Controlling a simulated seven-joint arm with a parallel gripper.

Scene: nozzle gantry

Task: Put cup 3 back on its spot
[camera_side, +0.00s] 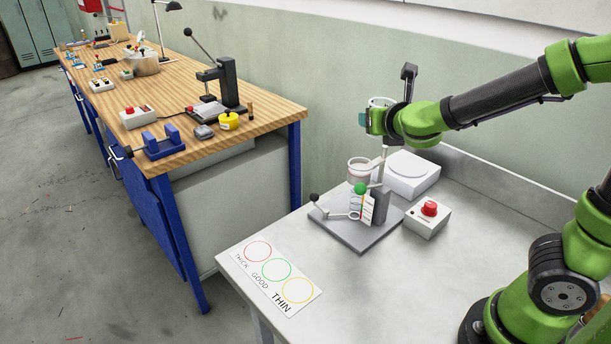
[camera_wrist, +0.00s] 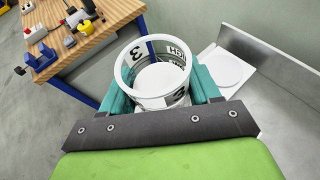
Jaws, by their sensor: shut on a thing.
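Cup 3 (camera_wrist: 160,101) is a pale round cup with black "3" marks and white inside. My gripper (camera_wrist: 162,88) is shut on it, a teal finger on each side. In the side view the cup (camera_side: 381,101) is held up above the small stand, partly hidden by my gripper (camera_side: 375,120). A card (camera_side: 270,272) with red, green and yellow circles marked THICK, GOOD and THIN lies at the table's front left; all circles are empty. I cannot tell which place is cup 3's spot.
A stand on a grey base plate (camera_side: 345,236) carries a lever, a green ball and another pale cup (camera_side: 359,169). A white device with a round plate (camera_side: 408,170) stands behind, and a red button box (camera_side: 428,217) to the right. The table front is clear.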

